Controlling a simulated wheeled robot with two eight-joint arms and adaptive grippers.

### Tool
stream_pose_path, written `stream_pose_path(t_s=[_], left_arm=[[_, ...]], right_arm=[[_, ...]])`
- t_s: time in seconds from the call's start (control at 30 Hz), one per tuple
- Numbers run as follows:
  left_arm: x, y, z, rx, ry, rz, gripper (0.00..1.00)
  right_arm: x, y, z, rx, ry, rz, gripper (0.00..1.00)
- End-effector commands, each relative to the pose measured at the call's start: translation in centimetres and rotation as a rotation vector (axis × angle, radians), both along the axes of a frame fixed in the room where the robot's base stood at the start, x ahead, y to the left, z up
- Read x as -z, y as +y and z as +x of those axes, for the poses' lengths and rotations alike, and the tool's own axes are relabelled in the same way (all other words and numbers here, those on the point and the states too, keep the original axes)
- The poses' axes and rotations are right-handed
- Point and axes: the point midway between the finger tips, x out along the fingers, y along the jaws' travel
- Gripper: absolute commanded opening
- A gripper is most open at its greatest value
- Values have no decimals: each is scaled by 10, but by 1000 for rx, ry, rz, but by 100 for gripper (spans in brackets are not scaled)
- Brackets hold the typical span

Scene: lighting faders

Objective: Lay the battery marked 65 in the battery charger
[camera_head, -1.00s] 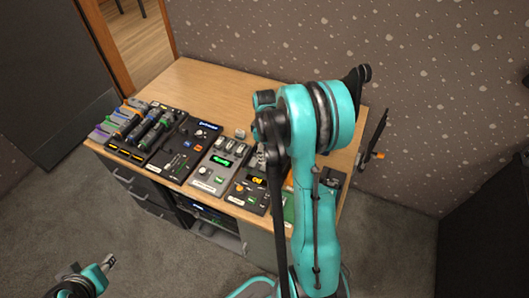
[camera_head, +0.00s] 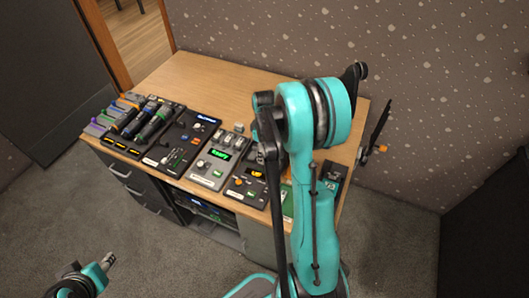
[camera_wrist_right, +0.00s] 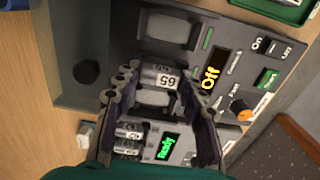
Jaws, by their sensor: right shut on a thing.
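The silver battery marked 65 (camera_wrist_right: 160,76) is held crosswise between the fingers of my right gripper (camera_wrist_right: 160,88) in the right wrist view. It is over a dark unit with pale grey recesses (camera_wrist_right: 155,98) and an orange "Off" display (camera_wrist_right: 208,78); I cannot tell whether it touches. A grey unit with a green "Ready" display (camera_wrist_right: 167,146) holds other silver batteries (camera_wrist_right: 128,132). I cannot read which unit is labelled as the charger. In the head view my right arm hides the right gripper's fingertips. My left gripper (camera_head: 108,262) is low at the left, away from the table.
The wooden table (camera_head: 240,88) has free room behind the devices. A row of dark control units with faders (camera_head: 180,140) fills its front left.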

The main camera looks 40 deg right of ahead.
Motion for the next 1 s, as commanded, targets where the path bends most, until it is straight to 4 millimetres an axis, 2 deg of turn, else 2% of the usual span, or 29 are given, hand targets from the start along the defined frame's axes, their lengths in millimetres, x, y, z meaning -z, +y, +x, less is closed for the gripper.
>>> stream_pose_path(t_s=[0.87,0.9,0.93,1.0], left_arm=[[8,0,0,0,0,0,40],[8,0,0,0,0,0,40],[9,0,0,0,0,0,40],[10,0,0,0,0,0,40]], right_arm=[[8,0,-2,0,3,1,14],[9,0,-2,0,3,1,10],[9,0,-3,0,4,1,10],[11,0,-3,0,4,1,1]])
